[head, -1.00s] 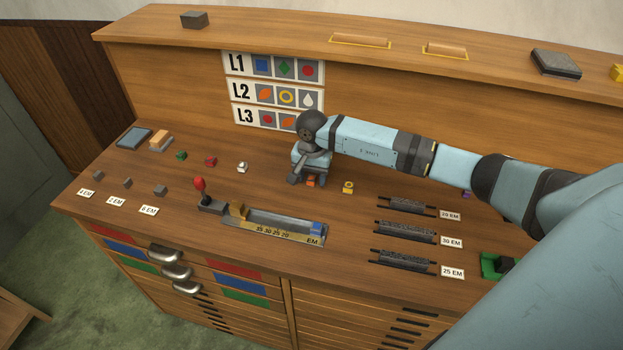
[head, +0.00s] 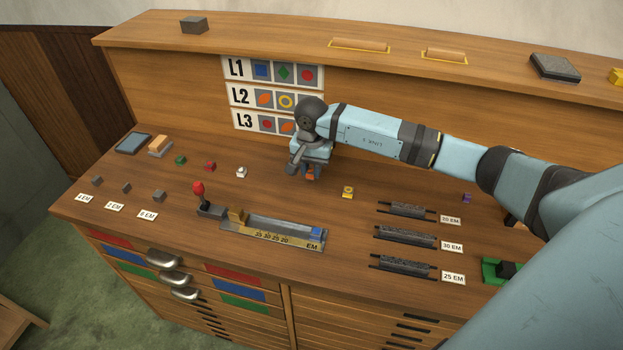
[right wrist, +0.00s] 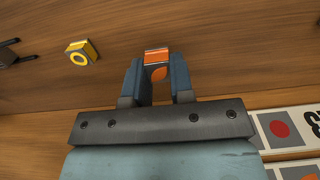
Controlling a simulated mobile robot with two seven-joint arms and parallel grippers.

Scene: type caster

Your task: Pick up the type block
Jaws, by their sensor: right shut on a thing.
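My right gripper (head: 310,172) is shut on the orange type block (head: 309,175), over the table top near the sign panel. In the right wrist view, the orange type block (right wrist: 158,64) sits between the two fingers of the gripper (right wrist: 157,80). Its face shows an orange leaf shape. The block appears held slightly above the wood. A yellow block (head: 347,192) with a ring shape stands to the right, apart from the gripper; it also shows in the right wrist view (right wrist: 81,53). My left gripper is not in view.
Green (head: 180,160), red (head: 210,166) and white (head: 241,172) blocks stand to the left. A composing stick (head: 270,232) with a red-knobbed lever (head: 199,190) lies in front. Dark spacer racks (head: 405,236) lie at right. The sign panel (head: 235,97) stands behind the gripper.

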